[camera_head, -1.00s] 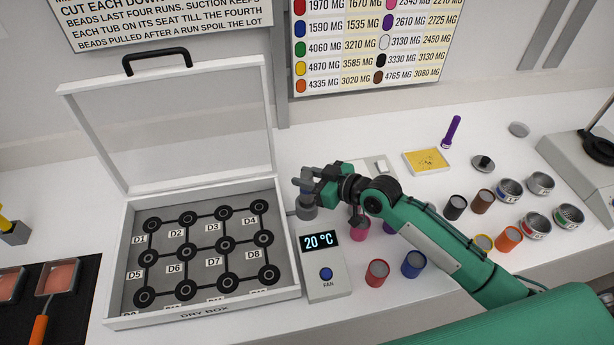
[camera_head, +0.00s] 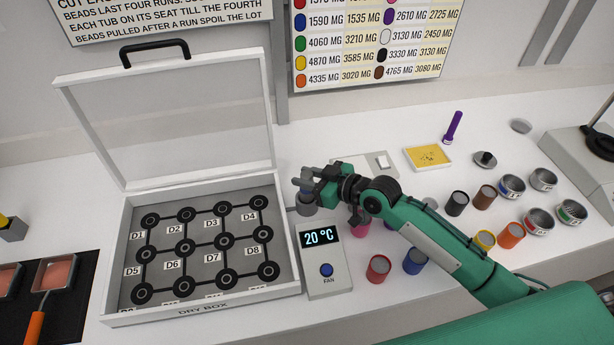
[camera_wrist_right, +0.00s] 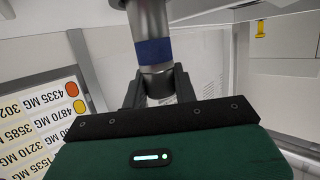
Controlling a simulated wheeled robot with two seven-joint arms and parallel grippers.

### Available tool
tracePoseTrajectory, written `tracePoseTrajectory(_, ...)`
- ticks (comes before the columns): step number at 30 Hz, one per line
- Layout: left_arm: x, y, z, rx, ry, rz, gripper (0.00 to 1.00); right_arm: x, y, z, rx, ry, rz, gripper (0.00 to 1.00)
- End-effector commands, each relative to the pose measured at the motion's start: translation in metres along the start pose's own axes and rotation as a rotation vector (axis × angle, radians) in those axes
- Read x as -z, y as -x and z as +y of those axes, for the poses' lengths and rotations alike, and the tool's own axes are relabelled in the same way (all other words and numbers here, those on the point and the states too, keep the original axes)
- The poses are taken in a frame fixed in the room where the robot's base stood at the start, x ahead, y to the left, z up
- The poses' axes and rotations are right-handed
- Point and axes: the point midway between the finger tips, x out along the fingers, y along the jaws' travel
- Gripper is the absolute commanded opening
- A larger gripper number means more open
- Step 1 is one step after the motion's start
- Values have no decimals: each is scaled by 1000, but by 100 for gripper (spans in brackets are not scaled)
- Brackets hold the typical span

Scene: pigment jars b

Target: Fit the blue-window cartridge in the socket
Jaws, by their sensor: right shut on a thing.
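My right gripper (camera_head: 313,188) is beside the right wall of the dry box, shut on a grey cylindrical cartridge (camera_head: 304,185). In the right wrist view the cartridge (camera_wrist_right: 154,80) sits between the two fingers, with a blue band (camera_wrist_right: 153,51) that appears to be its window. A grey cylindrical part (camera_head: 306,208), apparently the socket, is directly below the gripper by the box wall. The fingers and cartridge partly cover it, and I cannot tell how far the cartridge is in it. My left gripper is not in view.
The open dry box (camera_head: 210,311) with marked seats stands left of the gripper. A fan unit (camera_head: 325,262) reading 20 °C is in front. Red (camera_head: 378,268) and blue (camera_head: 415,261) jars stand near my right arm. More jars and tins are at right.

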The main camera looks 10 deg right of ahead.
Motion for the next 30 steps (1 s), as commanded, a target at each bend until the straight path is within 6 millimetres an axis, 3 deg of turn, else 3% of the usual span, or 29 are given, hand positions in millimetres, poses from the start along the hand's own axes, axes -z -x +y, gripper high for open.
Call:
tracePoseTrajectory(10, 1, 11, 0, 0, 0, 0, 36, 12, 4, 0, 0, 0, 0, 5)
tracePoseTrajectory(30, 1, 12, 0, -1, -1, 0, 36, 12, 4, 0, 1, 0, -1, 5)
